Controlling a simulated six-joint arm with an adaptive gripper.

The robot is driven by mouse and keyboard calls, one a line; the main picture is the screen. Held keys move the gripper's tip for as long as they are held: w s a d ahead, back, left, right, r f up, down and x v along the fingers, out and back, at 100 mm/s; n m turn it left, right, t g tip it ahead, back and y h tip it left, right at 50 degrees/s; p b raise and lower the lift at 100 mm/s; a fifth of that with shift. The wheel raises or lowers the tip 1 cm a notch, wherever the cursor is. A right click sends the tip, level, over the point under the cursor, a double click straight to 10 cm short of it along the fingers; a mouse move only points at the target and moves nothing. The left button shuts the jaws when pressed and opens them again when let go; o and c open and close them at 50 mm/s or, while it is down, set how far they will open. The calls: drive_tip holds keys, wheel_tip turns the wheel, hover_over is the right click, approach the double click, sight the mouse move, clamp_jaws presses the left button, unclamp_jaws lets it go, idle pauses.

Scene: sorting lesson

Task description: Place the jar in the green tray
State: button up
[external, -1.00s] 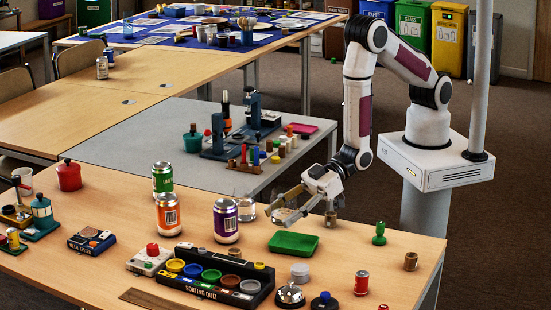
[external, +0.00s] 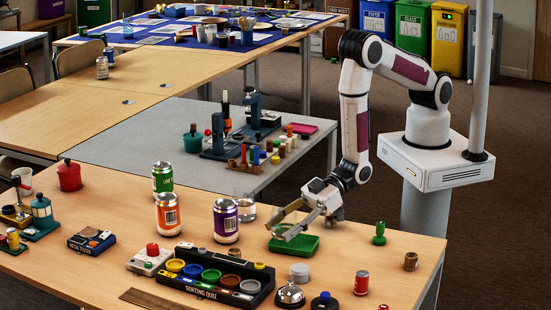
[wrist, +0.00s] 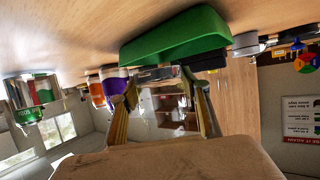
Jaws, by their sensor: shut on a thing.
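My gripper (external: 274,229) reaches left and down over the green tray (external: 302,247). Its fingers are set wide apart. In the wrist view, which is upside down, a clear see-through jar (wrist: 168,100) shows between the two fingers (wrist: 163,103); my gripper is shut on it. The jar is hard to make out in the external view. The tray also shows in the wrist view (wrist: 170,42), close to the jar. The fingers hide part of the tray in the external view, and its visible floor looks empty.
A clear glass vessel (external: 245,212) stands left of the tray beside a purple can (external: 226,220). Orange (external: 168,213) and green (external: 162,179) cans stand farther left. A white tub (external: 299,273), bell (external: 290,294) and sorting rack (external: 215,280) are in front. Table right of the tray is mostly clear.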

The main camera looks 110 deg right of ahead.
drive_tip(key=shift+f, duration=0.25)
idle(0.3)
drive_tip(key=o, duration=1.4)
drive_tip(key=shift+r, duration=0.1)
drive_tip(key=shift+r, duration=0.15)
drive_tip(key=shift+v, duration=3.75)
